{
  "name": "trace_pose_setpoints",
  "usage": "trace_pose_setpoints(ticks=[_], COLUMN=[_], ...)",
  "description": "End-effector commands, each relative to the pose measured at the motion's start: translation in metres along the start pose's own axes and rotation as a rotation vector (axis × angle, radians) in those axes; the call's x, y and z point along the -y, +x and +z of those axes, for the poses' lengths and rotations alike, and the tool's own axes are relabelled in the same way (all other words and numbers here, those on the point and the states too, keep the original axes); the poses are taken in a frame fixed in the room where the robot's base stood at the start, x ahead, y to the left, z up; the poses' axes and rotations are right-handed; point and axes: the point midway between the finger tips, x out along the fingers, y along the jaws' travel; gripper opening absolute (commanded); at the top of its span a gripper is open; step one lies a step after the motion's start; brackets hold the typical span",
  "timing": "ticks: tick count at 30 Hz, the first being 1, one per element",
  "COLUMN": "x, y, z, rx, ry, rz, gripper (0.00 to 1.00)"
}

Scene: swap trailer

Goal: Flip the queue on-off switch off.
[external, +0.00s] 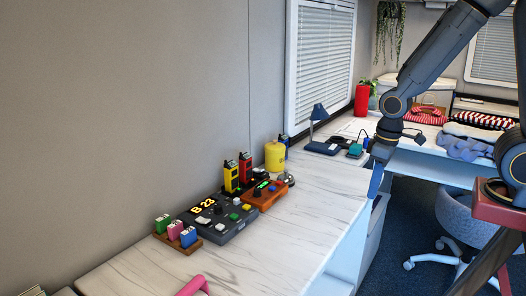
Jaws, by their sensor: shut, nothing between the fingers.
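The grey queue console (228,230) lies on the white marble counter, left of centre in the external view. Its display (203,206) is lit and reads "B 23" in yellow. Several small white, green and yellow controls sit on its top. Which one is the on-off switch, and its position, is too small to tell. My gripper (375,188) points down at the right, above the counter's right edge. It is shut and empty, well to the right of the console and touching nothing that I can see.
An orange box (264,195) with a green display stands beside the console. Yellow (232,177) and red (245,168) radios stand behind. A yellow canister (275,155) is farther back. Coloured blocks on a wooden stand (178,240) sit left. The counter's front right (290,235) is clear.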

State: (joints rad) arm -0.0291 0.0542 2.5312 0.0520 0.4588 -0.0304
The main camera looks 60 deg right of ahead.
Motion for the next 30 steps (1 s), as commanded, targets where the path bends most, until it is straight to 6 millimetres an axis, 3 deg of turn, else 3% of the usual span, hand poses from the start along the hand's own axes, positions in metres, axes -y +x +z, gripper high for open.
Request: trace_pose_setpoints(ticks=[5, 9, 15, 21, 30], x=[0.057, 0.114, 0.19, 0.239, 0.26], y=[0.011, 0.017, 0.02, 0.022, 0.024], z=[-0.087, -0.169, -0.259, -0.305, -0.32], rx=[-0.184, -0.38, -0.632, -0.801, -0.879], ry=[-0.041, -0.061, -0.055, -0.025, 0.0], rz=[-0.067, -0.103, -0.09, -0.026, 0.031], gripper=[0.0, 0.0, 0.0, 0.0, 0.0])
